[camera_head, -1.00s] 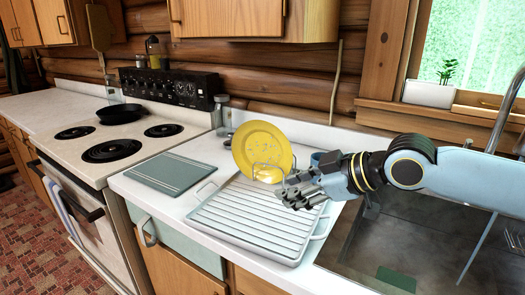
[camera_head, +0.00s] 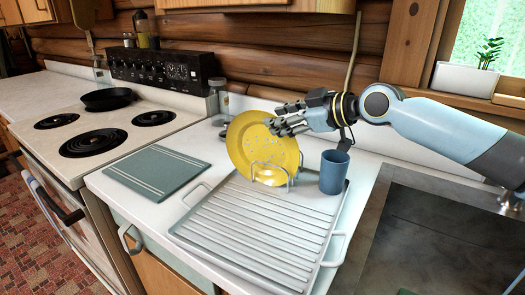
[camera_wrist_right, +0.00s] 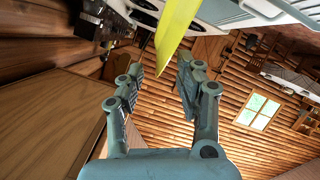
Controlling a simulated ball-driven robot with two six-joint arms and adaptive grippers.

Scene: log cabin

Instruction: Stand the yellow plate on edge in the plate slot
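The yellow plate (camera_head: 247,150) stands on edge, leaning back slightly, at the back of the ridged drying tray (camera_head: 225,235). Its lower part is behind and within the wire plate slot (camera_head: 257,176); its exact seating is partly hidden. My right gripper (camera_head: 275,125) is at the plate's upper right, its fingers overlapping the plate in the head view. In the right wrist view the fingers are spread apart, and the plate's yellow edge (camera_wrist_right: 175,32) shows beyond and between the fingertips, with gaps on both sides. My left gripper is not in view.
A blue cup (camera_head: 334,172) stands right of the plate, at the tray's back corner. A glass jar (camera_head: 219,100) stands behind. The sink (camera_head: 425,235) is at right, the stove (camera_head: 105,125) at left.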

